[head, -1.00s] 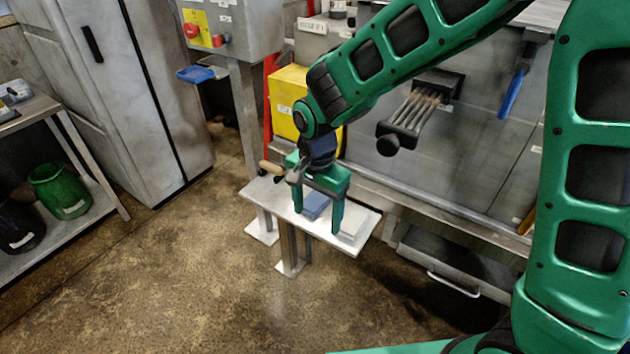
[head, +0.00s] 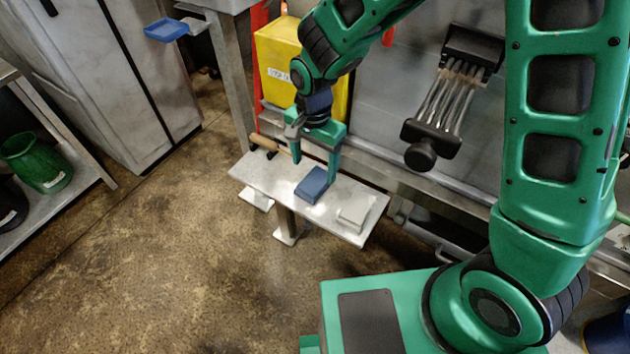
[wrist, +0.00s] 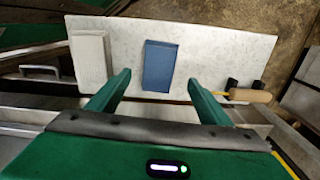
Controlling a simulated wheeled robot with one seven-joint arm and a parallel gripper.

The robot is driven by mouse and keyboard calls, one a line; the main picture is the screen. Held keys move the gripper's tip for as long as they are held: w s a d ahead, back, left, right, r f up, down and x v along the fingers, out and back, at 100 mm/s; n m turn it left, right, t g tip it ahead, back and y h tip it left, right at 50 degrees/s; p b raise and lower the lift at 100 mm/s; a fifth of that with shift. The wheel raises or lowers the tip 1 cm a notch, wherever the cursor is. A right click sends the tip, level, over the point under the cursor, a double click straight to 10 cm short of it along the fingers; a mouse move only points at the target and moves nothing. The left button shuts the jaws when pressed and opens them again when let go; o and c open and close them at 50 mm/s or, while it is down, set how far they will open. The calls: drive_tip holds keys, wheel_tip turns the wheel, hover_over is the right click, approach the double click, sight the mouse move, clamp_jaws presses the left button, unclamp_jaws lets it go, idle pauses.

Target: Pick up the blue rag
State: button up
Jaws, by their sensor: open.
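The blue rag (head: 312,185) is a small folded rectangular block lying flat on a narrow pale bench (head: 262,184). In the wrist view the blue rag (wrist: 160,66) lies beyond the fingertips, roughly between them and a little left of centre. My gripper (head: 314,170) is open and empty, pointing down over the back part of the bench near the rag. In the wrist view my gripper's two fingers (wrist: 158,78) are spread wide, and neither visibly touches the rag.
A whitish folded cloth or block (head: 356,211) lies right of the rag. A wooden-handled tool (head: 264,142) lies at the bench's far left. A yellow box (head: 290,60) stands behind. Open floor lies in front.

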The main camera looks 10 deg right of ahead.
sight(314, 182)
drive_tip(key=shift+s+f, duration=0.2)
drive_tip(key=shift+f, duration=2.55)
drive_tip(key=c, duration=1.1)
